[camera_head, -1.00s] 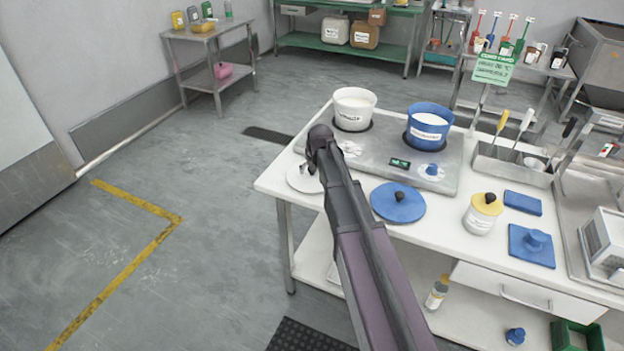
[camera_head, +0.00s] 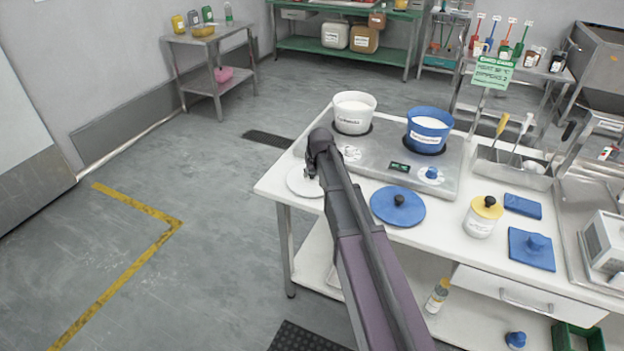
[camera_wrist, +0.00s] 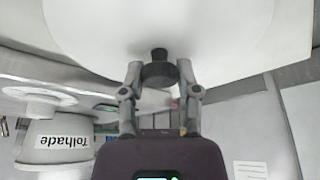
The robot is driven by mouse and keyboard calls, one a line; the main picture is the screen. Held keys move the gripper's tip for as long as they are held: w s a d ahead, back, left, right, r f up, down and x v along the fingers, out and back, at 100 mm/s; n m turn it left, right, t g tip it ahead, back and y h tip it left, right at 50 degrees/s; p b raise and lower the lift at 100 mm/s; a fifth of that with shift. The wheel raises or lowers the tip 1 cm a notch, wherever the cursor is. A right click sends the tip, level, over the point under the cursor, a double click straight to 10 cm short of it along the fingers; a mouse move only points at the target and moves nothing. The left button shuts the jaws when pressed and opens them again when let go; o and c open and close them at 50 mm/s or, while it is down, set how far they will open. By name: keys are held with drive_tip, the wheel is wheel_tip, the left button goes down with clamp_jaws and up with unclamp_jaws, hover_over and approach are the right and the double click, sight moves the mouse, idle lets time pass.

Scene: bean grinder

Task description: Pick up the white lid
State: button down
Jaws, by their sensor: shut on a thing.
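The white lid (camera_head: 301,184) is at the left corner of the white table, partly covered by my arm in the head view. In the wrist view the lid (camera_wrist: 215,28) fills the top, with its dark knob (camera_wrist: 159,74) facing my gripper. My gripper (camera_wrist: 160,68) has a finger on each side of the knob and is shut on it. In the head view my arm hides the fingers and knob. I cannot tell whether the lid touches the table.
A blue lid (camera_head: 385,211) lies right of my arm. A yellow-topped jar (camera_head: 480,222) stands farther right. The floor left of the table is clear.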

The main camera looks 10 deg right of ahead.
drive_tip(key=shift+r, duration=0.15)
wheel_tip(320, 180, up, 2)
drive_tip(key=p, duration=0.2)
drive_tip(key=shift+r+p, duration=0.1)
drive_tip(key=shift+p, duration=0.2)
drive_tip(key=shift+r+p, duration=0.85)
drive_tip(key=s, duration=1.6)
drive_tip(key=shift+d+r+p, duration=0.35)
